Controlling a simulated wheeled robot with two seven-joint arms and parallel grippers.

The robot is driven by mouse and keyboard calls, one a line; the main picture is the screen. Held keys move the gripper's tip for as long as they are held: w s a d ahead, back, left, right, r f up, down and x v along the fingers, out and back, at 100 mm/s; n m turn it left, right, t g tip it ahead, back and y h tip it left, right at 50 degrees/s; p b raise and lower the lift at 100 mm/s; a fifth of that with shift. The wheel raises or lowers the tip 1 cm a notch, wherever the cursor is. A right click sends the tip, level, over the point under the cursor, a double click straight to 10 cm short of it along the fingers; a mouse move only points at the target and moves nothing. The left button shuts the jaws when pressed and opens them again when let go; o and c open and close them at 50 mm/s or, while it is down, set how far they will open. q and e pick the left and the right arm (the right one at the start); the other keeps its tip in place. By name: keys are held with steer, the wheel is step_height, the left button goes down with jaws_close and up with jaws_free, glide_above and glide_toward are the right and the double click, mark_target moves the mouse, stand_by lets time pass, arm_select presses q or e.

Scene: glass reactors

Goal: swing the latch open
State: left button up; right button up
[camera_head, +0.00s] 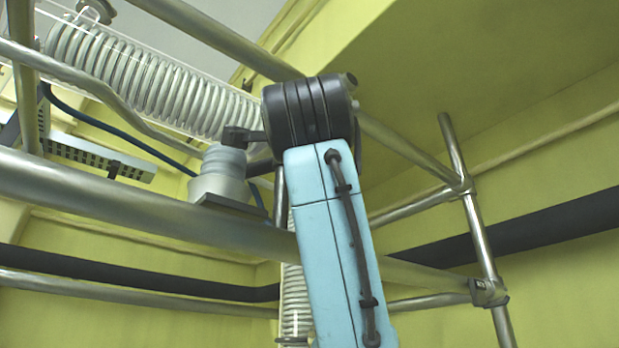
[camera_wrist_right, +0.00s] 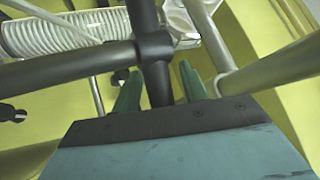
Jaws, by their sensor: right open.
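In the right wrist view, my right gripper (camera_wrist_right: 159,72) is open, with one green finger on each side of a dark upright bar (camera_wrist_right: 157,84). The bar meets a dark collar on a grey pipe; it may be the latch, but I cannot tell for sure. Whether the fingers touch the bar is not clear. In the head view, a blue arm of mine with a black joint rises in the middle, and no gripper fingers show. A small black lever-like piece (camera_head: 241,137) shows left of the joint, above a grey cylinder (camera_head: 222,172). My left gripper is not in view.
Metal pipes (camera_head: 130,206) cross the head view on both sides of the arm. A glass coil condenser (camera_head: 150,82) hangs at upper left and also shows in the wrist view (camera_wrist_right: 62,36).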

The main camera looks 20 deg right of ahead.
steer(key=b+v, duration=0.5)
steer(key=v, duration=0.8)
steer(key=shift+s, duration=0.2)
steer(key=shift+c, duration=0.2)
